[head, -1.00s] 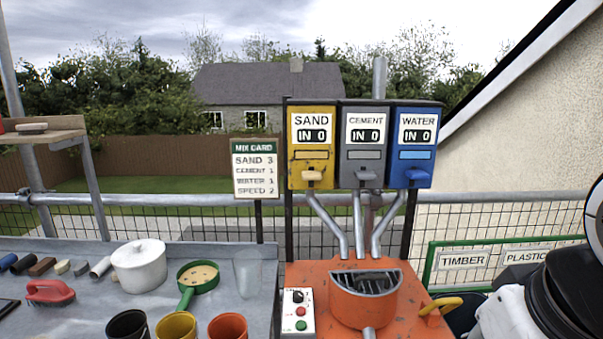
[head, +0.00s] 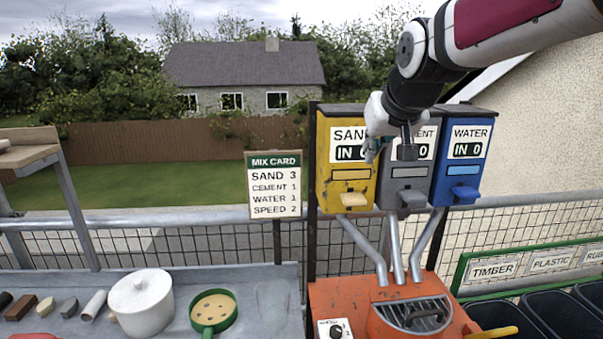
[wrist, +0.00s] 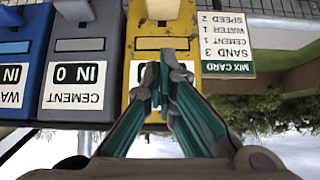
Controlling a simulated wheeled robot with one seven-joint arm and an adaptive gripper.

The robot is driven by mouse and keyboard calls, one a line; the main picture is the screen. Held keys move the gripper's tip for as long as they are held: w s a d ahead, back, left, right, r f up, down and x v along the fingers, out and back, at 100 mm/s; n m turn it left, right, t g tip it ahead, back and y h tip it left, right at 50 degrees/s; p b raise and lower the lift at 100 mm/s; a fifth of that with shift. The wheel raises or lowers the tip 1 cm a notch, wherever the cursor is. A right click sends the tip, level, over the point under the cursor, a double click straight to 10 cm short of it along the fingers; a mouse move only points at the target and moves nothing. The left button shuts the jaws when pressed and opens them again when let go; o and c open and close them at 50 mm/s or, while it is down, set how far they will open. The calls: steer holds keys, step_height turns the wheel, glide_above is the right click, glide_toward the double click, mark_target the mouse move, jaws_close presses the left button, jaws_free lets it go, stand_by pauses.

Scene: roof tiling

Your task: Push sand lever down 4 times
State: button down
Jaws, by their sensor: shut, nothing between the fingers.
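The yellow sand dispenser (head: 334,178) hangs on the left of three boxes, its label and counter partly covered by my arm. Its pale lever (head: 353,199) sticks out near the bottom front; it also shows at the top edge of the wrist view (wrist: 163,9). My gripper (head: 373,152) is in front of the sand box's right side, above the lever and apart from it. In the upside-down wrist view my green-sided fingers (wrist: 163,68) are together and empty, pointing at the sand box and covering its counter.
The grey cement box (head: 408,181) and blue water box (head: 463,160), both reading IN 0, stand to the right. The mix card (head: 273,185) to the left reads sand 3, cement 1, water 1, speed 2. The orange mixer (head: 350,292) is below, with chutes above it.

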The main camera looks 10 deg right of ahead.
steer(key=shift+w+a+r, duration=0.1)
steer(key=shift+w, duration=0.25)
glide_toward(352, 192)
steer(key=w, duration=0.1)
steer(key=w+r, duration=0.1)
steer(key=w, duration=0.1)
steer(key=shift+p, duration=0.3)
step_height(352, 192, down, 3)
steer(key=shift+w+f, duration=0.1)
steer(key=shift+w, duration=0.05)
steer(key=shift+w+f, duration=0.1)
steer(key=shift+f, duration=0.45)
steer(key=shift+f, duration=0.1)
